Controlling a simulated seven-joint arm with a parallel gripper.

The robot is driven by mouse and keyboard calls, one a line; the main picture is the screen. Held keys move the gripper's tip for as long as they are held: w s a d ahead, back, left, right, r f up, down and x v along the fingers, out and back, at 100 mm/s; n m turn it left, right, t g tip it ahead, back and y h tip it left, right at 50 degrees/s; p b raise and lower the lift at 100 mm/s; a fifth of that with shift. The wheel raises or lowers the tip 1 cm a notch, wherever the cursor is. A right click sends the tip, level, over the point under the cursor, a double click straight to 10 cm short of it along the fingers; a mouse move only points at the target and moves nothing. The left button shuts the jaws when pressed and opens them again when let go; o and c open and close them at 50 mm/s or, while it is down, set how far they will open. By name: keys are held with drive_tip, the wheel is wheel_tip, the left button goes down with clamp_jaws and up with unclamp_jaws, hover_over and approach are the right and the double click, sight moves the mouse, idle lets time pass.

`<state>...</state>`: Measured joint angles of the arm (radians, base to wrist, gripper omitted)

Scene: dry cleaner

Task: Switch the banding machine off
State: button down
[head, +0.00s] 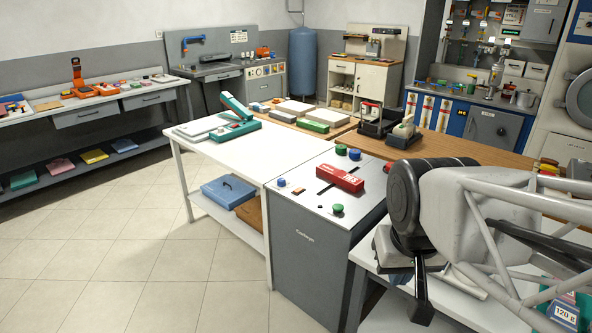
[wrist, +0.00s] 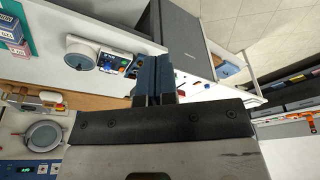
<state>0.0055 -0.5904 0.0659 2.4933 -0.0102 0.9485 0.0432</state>
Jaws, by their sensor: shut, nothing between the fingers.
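The banding machine appears to be the grey cabinet (head: 312,255) with a light top, in the middle of the head view. Its top carries a red block (head: 340,178), a green knob (head: 338,208), a small blue knob (head: 281,183) and other green, blue and red knobs at the back. In the wrist view the grey cabinet side (wrist: 185,38) lies beyond my fingers, with part of its top to their right. My gripper (head: 421,312) points down at the right of the cabinet, apart from it. Its fingers (wrist: 152,75) are together and empty. I cannot tell which control is the switch.
A white table (head: 235,152) with a teal-and-white device adjoins the cabinet on the left. A wooden-topped counter (head: 455,150) runs behind. In the wrist view a round-headed device (wrist: 82,50) and a small control panel (wrist: 115,63) stand on the near white table. The floor at left is clear.

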drive_tip(key=w+a+r+m, duration=0.1)
drive_tip(key=w+r, duration=0.2)
drive_tip(key=w, duration=0.8)
drive_tip(key=w+r+m, duration=0.1)
drive_tip(key=w+r, duration=0.3)
drive_tip(key=w, duration=0.6)
drive_tip(key=m+g, duration=0.3)
drive_tip(key=m, duration=0.3)
hover_over(303, 188)
wheel_tip(303, 188, down, 24)
drive_tip(key=shift+f, duration=0.2)
drive_tip(key=shift+w+f, duration=0.1)
drive_tip(key=shift+f, duration=0.1)
drive_tip(key=shift+f, duration=6.8)
